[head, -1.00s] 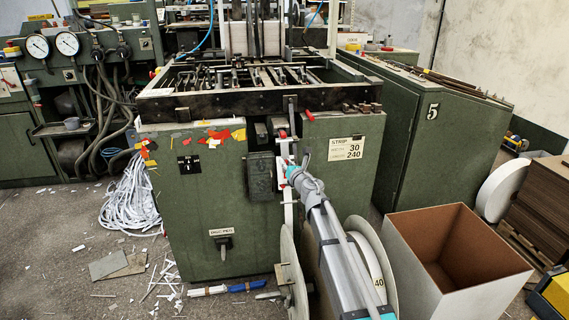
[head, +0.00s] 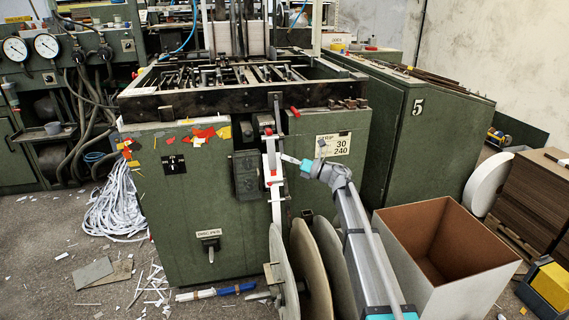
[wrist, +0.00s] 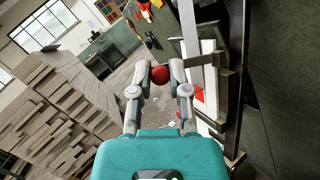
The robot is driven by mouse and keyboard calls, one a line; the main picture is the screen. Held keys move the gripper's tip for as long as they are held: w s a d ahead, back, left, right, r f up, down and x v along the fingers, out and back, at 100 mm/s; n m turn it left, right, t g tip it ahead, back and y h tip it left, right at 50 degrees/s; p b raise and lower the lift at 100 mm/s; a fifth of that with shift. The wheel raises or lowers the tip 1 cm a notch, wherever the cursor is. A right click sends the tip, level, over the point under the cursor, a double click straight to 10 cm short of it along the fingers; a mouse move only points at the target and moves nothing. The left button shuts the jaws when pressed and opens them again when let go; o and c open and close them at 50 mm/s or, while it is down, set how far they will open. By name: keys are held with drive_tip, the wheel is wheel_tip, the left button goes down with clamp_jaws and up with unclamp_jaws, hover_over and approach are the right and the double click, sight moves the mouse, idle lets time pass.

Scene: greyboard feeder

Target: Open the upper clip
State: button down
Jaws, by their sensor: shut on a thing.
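A white vertical strip guide (head: 271,160) with red parts runs down the front of the green feeder, right of a dark box. My gripper (head: 284,158) reaches it from the right in the head view, its fingertips beside the guide. In the wrist view my gripper (wrist: 160,76) is shut on a red ball knob (wrist: 160,75), which sits between the two fingertips. Another red part (wrist: 198,93) shows behind the right finger. A separate red handle (head: 295,112) sticks out higher up. The clip's body is too small and partly hidden to tell its position.
Large reels (head: 310,270) stand below my arm in front of the feeder (head: 185,220). An open cardboard-lined bin (head: 450,270) stands to the right, with stacked brown board (head: 530,200) behind it. A metal upright (wrist: 238,80) stands close right of my gripper in the wrist view.

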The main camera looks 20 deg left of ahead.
drive_tip(key=shift+w+d+f+n+g+h+b, duration=0.35)
drive_tip(key=shift+w+n+g+b, duration=0.65)
drive_tip(key=shift+g, duration=1.75)
drive_tip(key=shift+w+d+f+n+g+h+b, duration=0.15)
drive_tip(key=shift+w+d+n+g+b, duration=0.4)
drive_tip(key=shift+n+g+b, duration=1.55)
drive_tip(key=shift+w+d+f+n+g+h+b, duration=0.15)
drive_tip(key=shift+w+d+n+g+h, duration=0.4)
drive_tip(key=shift+g, duration=2.9)
drive_tip(key=shift+w+a+y, duration=0.15)
drive_tip(key=shift+w+y, duration=0.1)
drive_tip(key=shift+n, duration=0.25)
